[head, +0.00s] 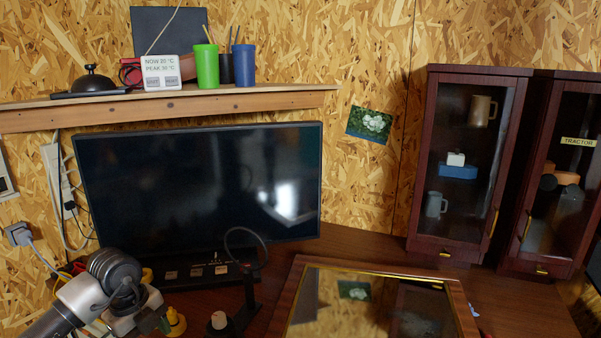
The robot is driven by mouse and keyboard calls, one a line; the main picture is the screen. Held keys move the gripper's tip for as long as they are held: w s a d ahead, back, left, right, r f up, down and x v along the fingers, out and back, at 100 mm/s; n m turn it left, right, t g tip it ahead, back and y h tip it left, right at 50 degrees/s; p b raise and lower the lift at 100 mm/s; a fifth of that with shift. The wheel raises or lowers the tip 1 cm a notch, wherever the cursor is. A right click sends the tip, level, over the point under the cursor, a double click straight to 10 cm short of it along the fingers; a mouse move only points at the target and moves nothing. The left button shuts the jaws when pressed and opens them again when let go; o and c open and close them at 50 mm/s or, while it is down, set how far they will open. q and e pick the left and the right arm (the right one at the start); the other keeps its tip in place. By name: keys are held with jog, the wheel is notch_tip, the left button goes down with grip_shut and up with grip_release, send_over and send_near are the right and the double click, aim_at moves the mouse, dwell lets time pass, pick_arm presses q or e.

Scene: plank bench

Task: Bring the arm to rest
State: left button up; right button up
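My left arm (78,300) comes in from the lower left, with a grey link and a dark ringed joint. Its gripper end (148,316) is low over the bench, near a small yellow object (174,322). The fingers are small and partly hidden by the arm, so I cannot tell whether they are open or touching anything. My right gripper is not in view.
A dark monitor (200,190) stands behind the arm, under a shelf (180,107) with cups and a display. A glass-topped case (292,300) lies front centre. Cabinets (432,170) stand at right.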

pick_arm(q)
jog(key=s+d+r+m+t+h, duration=0.1)
jog(key=s+d+r+t+h, duration=0.15)
jog(key=d+h, duration=0.7)
jog(key=s+d+r+m+t+h, duration=0.1)
jog(key=s+d+r+t+h, duration=0.15)
jog(key=d+h, duration=0.65)
jog(key=w+a+r+n+t+y, duration=0.1)
jog(key=a+n+t+y, duration=0.4)
jog(key=n+t+y, duration=1.15)
jog(key=s+a+f+n+g+y, duration=0.5)
jog(key=a+f+n+g, duration=0.15)
jog(key=f+n, duration=0.2)
jog(key=s+d+f+g+h, duration=0.1)
jog(key=s+f+g, duration=0.5)
jog(key=s, duration=0.3)
jog(key=s+d+f+g+h, duration=0.1)
jog(key=s+f+g, duration=0.45)
jog(key=s, duration=0.45)
notch_tip(320, 180, down, 21)
jog(key=g+p, duration=0.2)
jog(key=p, duration=0.1)
jog(key=s+a+f+m+g+p, duration=0.1)
jog(key=s+a+f+p, duration=0.2)
jog(key=s+f, duration=1.1)
jog(key=shift+s+a+f+y, duration=0.2)
jog(key=shift+s+f+y, duration=0.1)
jog(key=shift+s, duration=0.9)
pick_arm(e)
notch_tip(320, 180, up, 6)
